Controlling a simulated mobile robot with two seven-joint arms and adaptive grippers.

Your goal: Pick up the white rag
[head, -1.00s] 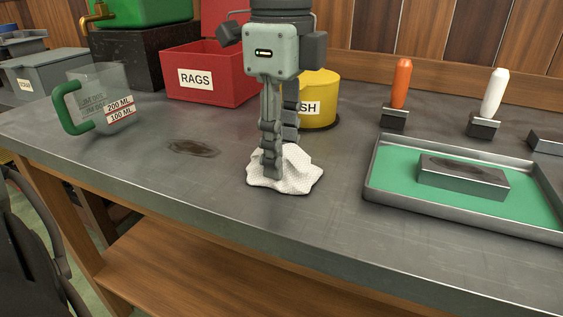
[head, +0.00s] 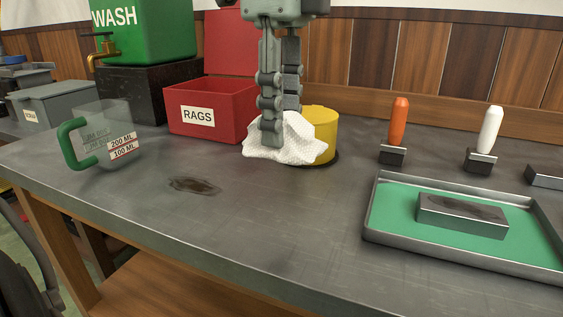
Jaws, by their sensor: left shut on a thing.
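The white rag (head: 292,143) is a crumpled, textured cloth near the middle of the head view. My left gripper (head: 272,138) points down and is shut on the rag, with its fingers pressed into the cloth. The rag appears lifted off the bench top, in front of the yellow can, and hides part of that can and its label. My right gripper is not in view.
A red box labelled RAGS (head: 212,108) stands behind left, and a yellow can (head: 326,135) right behind the rag. A clear measuring jug (head: 112,135) is at left. A green-lined tray (head: 400,215) holds a metal block (head: 462,215). The bench middle is clear, with a dark stain (head: 194,186).

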